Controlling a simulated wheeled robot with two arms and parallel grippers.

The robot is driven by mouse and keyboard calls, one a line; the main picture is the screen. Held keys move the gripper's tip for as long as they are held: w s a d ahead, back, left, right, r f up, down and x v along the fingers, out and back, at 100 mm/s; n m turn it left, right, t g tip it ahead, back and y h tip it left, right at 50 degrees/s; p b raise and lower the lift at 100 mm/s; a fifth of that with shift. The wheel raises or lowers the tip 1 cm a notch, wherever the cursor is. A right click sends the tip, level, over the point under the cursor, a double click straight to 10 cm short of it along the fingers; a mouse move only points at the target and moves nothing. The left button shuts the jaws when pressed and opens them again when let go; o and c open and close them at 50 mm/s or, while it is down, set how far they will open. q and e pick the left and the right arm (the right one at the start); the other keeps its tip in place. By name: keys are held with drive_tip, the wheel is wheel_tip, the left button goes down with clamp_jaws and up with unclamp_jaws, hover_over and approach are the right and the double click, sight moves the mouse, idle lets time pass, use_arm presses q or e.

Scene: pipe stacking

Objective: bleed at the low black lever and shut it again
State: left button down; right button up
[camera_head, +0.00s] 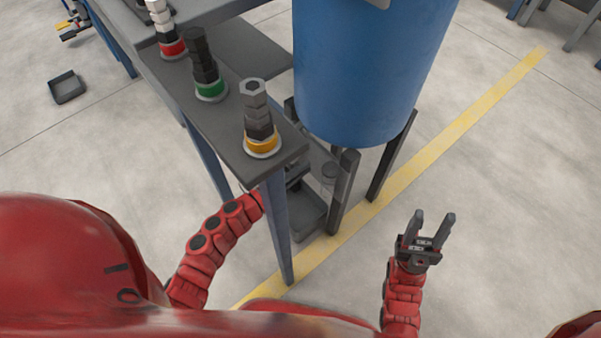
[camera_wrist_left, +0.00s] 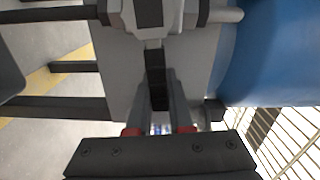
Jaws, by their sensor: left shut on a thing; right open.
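The black lever (camera_wrist_left: 156,82) shows in the left wrist view, running down from a grey fitting (camera_wrist_left: 190,45) beside the blue tank (camera_wrist_left: 275,60). My left gripper (camera_wrist_left: 158,98) is shut on the lever, one finger on each side of it. In the head view my left arm reaches behind the blue leg of the stand, and its gripper and the lever are mostly hidden there. The blue tank (camera_head: 365,65) stands on dark legs. My right gripper (camera_head: 432,222) is open and empty above the floor at the right.
Stacked fittings with red (camera_head: 172,48), green (camera_head: 212,90) and yellow (camera_head: 262,145) bases stand on the grey shelf (camera_head: 240,165). A dark tray (camera_head: 310,212) sits low beneath the tank. A yellow floor line (camera_head: 440,145) runs past the tank legs. Floor at the right is clear.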

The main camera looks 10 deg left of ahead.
use_arm(q)
drive_tip(key=shift+f+m+b, duration=0.4)
drive_tip(key=shift+m+b, duration=0.3)
drive_tip(key=shift+b, duration=0.05)
drive_tip(key=c, duration=0.8)
unclamp_jaws()
